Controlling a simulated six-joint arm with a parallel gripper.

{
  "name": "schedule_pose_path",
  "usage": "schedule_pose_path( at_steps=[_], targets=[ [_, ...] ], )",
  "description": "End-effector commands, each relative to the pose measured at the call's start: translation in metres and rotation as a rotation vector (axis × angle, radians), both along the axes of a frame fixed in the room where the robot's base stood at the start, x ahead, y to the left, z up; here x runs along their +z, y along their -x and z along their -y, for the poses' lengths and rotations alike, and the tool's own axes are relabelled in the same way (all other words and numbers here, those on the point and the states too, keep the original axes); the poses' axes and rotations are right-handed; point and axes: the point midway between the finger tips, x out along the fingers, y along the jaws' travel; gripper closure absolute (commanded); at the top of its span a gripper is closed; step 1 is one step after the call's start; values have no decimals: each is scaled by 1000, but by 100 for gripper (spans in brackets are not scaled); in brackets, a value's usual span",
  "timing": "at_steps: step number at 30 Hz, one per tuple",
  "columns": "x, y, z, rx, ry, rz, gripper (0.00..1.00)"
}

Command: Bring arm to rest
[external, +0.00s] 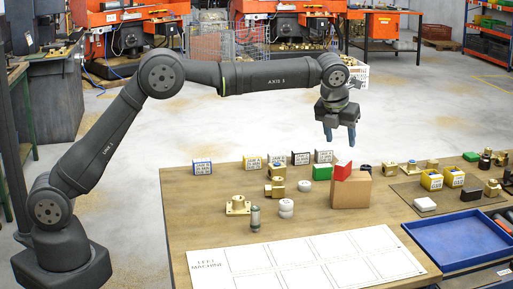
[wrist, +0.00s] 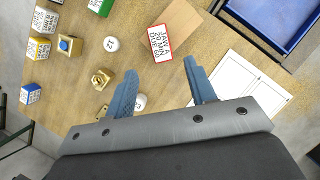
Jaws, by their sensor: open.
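My arm (external: 275,77) stretches out from its base at the left, and my gripper (external: 339,138) hangs over the back part of the wooden table, pointing down. Its blue fingers are apart with nothing between them. In the wrist view the two fingers of my gripper (wrist: 161,85) frame bare table top. The gripper is above the table things and touches none of them.
Below my gripper stand a brown box (external: 351,190) with a red card (external: 342,171) and a green block (external: 322,173). Brass fittings (external: 238,206), white pucks (external: 286,208) and labelled blocks (external: 202,167) are spread around. A white marked sheet (external: 300,262) and blue tray (external: 458,240) lie in front.

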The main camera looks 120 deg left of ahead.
Motion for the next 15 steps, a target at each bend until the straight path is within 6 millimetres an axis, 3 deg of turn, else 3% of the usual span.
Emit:
schedule_pose_path(
  at_steps=[2,15],
  targets=[
    [17,0,6,-1,-3,3,50],
    [-69,1,-28,1,2,-2,50]
  ],
)
